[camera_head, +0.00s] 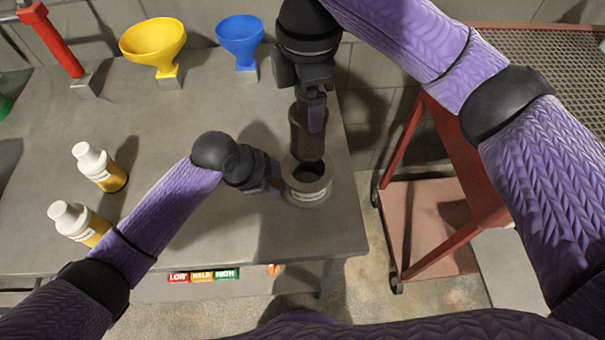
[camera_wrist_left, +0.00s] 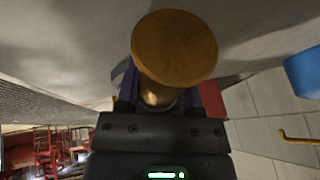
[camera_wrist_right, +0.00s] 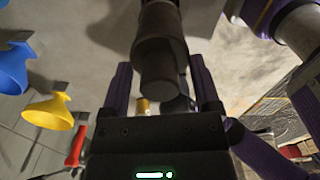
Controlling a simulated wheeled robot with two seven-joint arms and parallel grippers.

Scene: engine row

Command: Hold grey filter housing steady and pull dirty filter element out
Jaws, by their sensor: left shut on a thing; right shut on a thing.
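The grey filter housing (camera_head: 308,193) stands upright near the table's right edge, its dark round opening facing up. The brown dirty filter element (camera_head: 305,135) hangs upright above it, its lower end at the opening's back rim; I cannot tell if it is fully clear. My right gripper (camera_head: 313,103) is shut on the element's top from above. A dark cylinder (camera_wrist_right: 158,60) shows between its fingers in the right wrist view. My left gripper (camera_head: 274,184) is shut on the housing's left side. In the left wrist view a brown round-ended piece (camera_wrist_left: 175,48) shows at its fingers; which part is unclear.
A yellow funnel (camera_head: 153,45) and a blue funnel (camera_head: 240,40) stand at the back. Two white-capped bottles (camera_head: 97,165) (camera_head: 78,222) stand at the left. A red cart (camera_head: 432,200) stands right of the table. The table's middle is mostly clear.

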